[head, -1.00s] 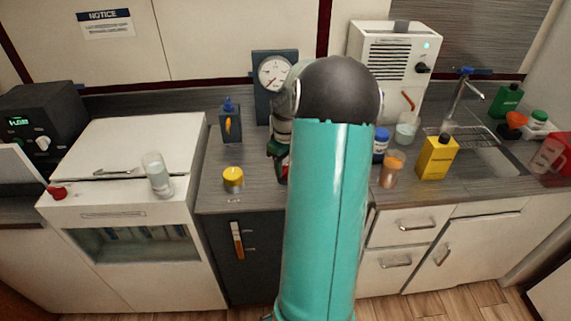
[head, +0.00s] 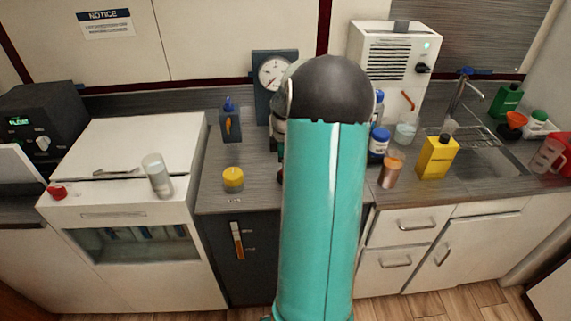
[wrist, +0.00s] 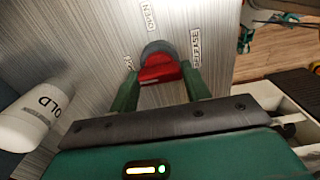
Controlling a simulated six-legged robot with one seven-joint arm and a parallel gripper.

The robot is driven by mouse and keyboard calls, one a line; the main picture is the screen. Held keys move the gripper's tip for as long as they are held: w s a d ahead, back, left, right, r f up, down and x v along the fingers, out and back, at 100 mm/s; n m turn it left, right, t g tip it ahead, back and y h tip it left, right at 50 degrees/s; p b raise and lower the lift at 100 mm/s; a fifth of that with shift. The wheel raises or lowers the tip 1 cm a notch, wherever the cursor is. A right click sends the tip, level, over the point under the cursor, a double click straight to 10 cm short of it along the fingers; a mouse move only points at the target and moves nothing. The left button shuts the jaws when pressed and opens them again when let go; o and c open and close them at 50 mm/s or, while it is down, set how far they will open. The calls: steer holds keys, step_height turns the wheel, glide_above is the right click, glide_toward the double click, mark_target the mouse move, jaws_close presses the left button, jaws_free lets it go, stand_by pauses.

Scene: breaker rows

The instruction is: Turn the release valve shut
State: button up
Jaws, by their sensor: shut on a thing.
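The release valve (wrist: 158,68) is a red handle on a round grey base, set on a brushed metal surface. In the wrist view the printed words OPEN and RELEASE stand beside it, and a third label at its left is too blurred to read. My gripper (wrist: 158,86) has its two green fingers on either side of the red handle, shut on it. In the head view my teal arm hides the gripper and nearly all of the valve.
On the counter, a yellow cylinder (head: 233,180), a dial gauge (head: 276,74), a copper-coloured cup (head: 391,172) and a yellow bottle (head: 437,157) stand around my arm. A clear cup (head: 157,175) stands on the white unit.

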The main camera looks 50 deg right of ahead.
stand_by(0.5)
steer(key=o, duration=1)
steer(key=shift+r, duration=0.1)
step_height(320, 180, up, 14)
